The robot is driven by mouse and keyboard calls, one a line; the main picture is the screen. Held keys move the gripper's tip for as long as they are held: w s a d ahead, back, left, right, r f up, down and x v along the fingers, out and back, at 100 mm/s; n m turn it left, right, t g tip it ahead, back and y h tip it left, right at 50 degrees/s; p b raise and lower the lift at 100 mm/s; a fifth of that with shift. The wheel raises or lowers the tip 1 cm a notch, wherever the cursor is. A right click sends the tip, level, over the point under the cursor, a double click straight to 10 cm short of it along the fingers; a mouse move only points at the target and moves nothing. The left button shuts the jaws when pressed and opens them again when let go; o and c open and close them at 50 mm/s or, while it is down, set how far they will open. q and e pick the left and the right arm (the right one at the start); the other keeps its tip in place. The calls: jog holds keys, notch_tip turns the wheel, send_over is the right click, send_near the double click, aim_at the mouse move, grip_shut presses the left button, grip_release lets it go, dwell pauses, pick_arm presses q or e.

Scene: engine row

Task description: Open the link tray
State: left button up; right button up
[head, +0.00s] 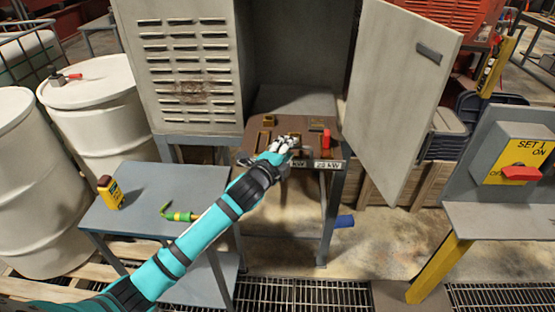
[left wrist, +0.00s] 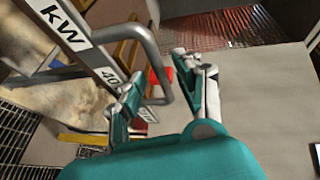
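The link tray (head: 262,122) looks like the brown-topped drawer at the front of the open grey cabinet, with brass pieces and a red piece on top. Its front edge carries white labels, one reading "20 KW" (head: 328,165). My left gripper (head: 284,146) is over this front edge and hides part of it. In the left wrist view, a grey bar handle (left wrist: 148,45) stands out from the labelled front. The left gripper (left wrist: 160,72) is open, its fingertips apart, with the handle's bend close to or between them. I cannot tell whether they touch. My right gripper is not in view.
The cabinet door (head: 402,95) stands open on the right. A grey side table (head: 150,190) at left holds a yellow meter (head: 110,192) and a green tool (head: 182,215). A switch panel reading "SET 1" (head: 520,155) stands at right. The floor before the tray is clear.

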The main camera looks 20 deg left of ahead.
pick_arm(q)
jog(key=v, duration=1)
jog(key=s+a+f+n+g+y+b, duration=0.1)
jog(key=s+a+f+n+g, duration=0.15)
jog(key=f, duration=1.05)
jog(key=s+a+f+n+g+y+b, duration=0.1)
jog(key=s+f+n+g, duration=0.2)
jog(key=f, duration=1)
jog(key=s+a+f+n+g+b, duration=0.1)
jog(key=s+a+f+n, duration=0.2)
jog(key=f, duration=1)
jog(key=s+f+n+g+b, duration=0.1)
jog(key=s+f+n+g, duration=0.35)
jog(key=s+f, duration=1.4)
jog(key=s+d+f+n+g, duration=0.1)
jog(key=s+f, duration=0.1)
jog(key=s, duration=0.5)
jog(key=s+d+f+n+g+b, duration=0.1)
jog(key=s+f, duration=0.2)
jog(key=s, duration=0.5)
jog(key=s+d+f+n+g, duration=0.1)
jog(key=s+d+f, duration=0.1)
jog(key=s, duration=0.5)
jog(key=shift+s+f+g, duration=0.25)
jog(key=shift+f+g, duration=0.15)
jog(key=shift+f, duration=0.2)
